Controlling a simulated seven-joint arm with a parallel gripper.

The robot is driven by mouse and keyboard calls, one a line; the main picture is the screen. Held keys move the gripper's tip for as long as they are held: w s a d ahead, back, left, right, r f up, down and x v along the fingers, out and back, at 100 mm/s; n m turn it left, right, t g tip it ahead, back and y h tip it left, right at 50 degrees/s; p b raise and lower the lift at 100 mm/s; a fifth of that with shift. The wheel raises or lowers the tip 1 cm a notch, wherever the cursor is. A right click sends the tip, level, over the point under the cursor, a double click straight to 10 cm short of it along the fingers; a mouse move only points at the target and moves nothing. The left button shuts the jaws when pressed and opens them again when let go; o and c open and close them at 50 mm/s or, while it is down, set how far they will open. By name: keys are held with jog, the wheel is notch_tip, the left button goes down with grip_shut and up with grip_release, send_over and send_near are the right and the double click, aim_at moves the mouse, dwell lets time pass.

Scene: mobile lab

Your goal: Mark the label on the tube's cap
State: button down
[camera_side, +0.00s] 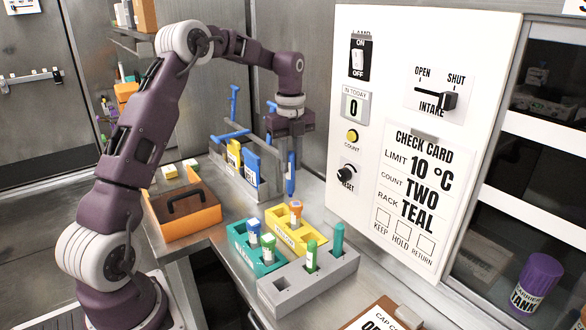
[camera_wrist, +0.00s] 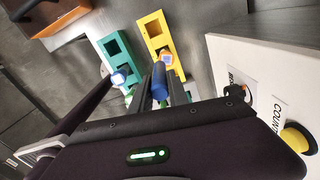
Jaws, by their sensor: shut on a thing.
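My gripper (camera_side: 291,160) points down and is shut on a blue marker (camera_side: 290,184), held upright above the racks, beside the white panel. In the wrist view the marker (camera_wrist: 159,84) shows between the fingers. A yellow rack (camera_side: 312,243) holds a tube with an orange cap (camera_side: 296,205). A grey block (camera_side: 300,284) holds a green-capped tube (camera_side: 311,247) and a teal stick (camera_side: 338,238). The marker is apart from the caps. Labels on the caps are too small to read.
The white panel (camera_side: 350,200) with switches and a check card stands close right of my gripper. An orange tray (camera_side: 190,218) and a holder with yellow and blue cards (camera_side: 250,168) stand to the left. A clipboard (camera_side: 375,318) and purple tank (camera_side: 537,282) are at front right.

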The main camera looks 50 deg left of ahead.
jog(key=shift+r, duration=2.65)
